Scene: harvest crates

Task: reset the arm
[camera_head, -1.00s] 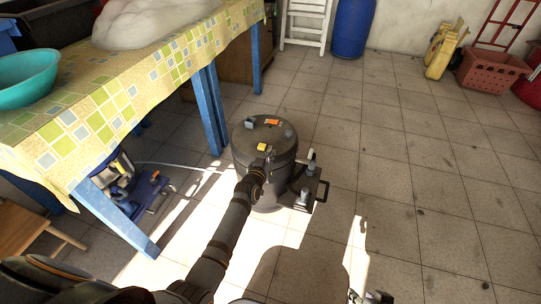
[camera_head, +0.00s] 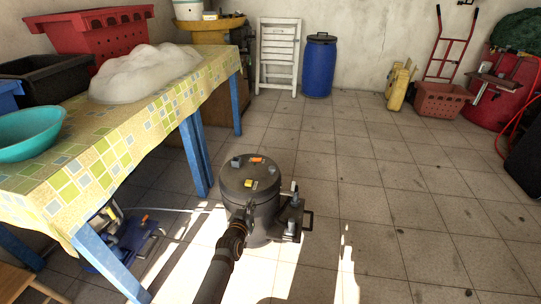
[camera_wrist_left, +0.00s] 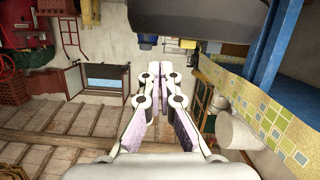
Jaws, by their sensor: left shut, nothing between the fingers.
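My left gripper (camera_wrist_left: 152,70) shows in the left wrist view, with pale fingers and dark joints. Its fingers are drawn together, with nothing held between them. I cannot make out either gripper in the head view. My right gripper is in neither view now.
A table with a yellow checked cloth (camera_head: 110,130) stands at the left, bearing a teal basin (camera_head: 28,135) and crates. A dark canister (camera_head: 250,195) with a thick hose (camera_head: 217,275) stands on the floor. A blue barrel (camera_head: 319,68) stands behind. The right-hand floor is largely clear.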

